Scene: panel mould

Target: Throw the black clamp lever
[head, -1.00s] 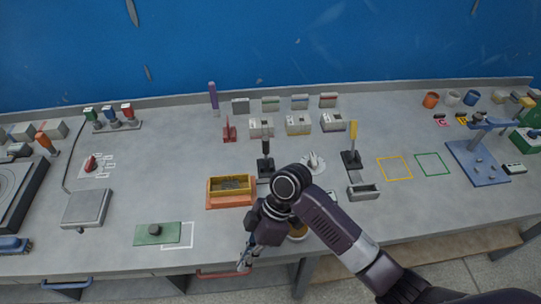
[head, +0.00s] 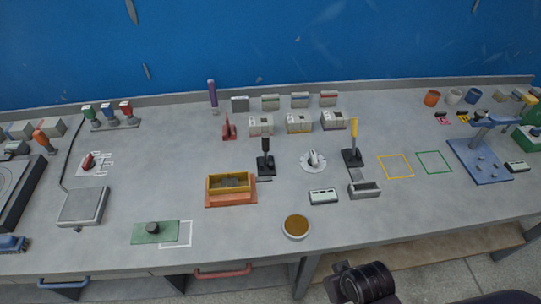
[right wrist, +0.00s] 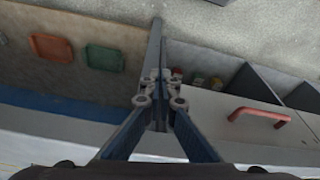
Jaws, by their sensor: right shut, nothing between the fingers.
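The black clamp lever (head: 265,157) stands upright on its dark base behind and to the right of the orange-rimmed mould box (head: 230,187) in the head view. No gripper touches it. My right gripper (right wrist: 158,95) shows in the right wrist view, shut and empty, in front of the bench's front side and over the floor. In the head view only a dark part of my right arm shows at the bottom edge; its fingers are out of frame. My left gripper is not in view.
A yellow-handled lever (head: 353,145) and a white dial (head: 313,161) stand to the right of the black lever. A red lever (head: 229,127) stands behind left. A brown-filled dish (head: 296,226) and a small white-topped box (head: 323,196) lie nearer the front. A red drawer handle (right wrist: 259,116) shows below.

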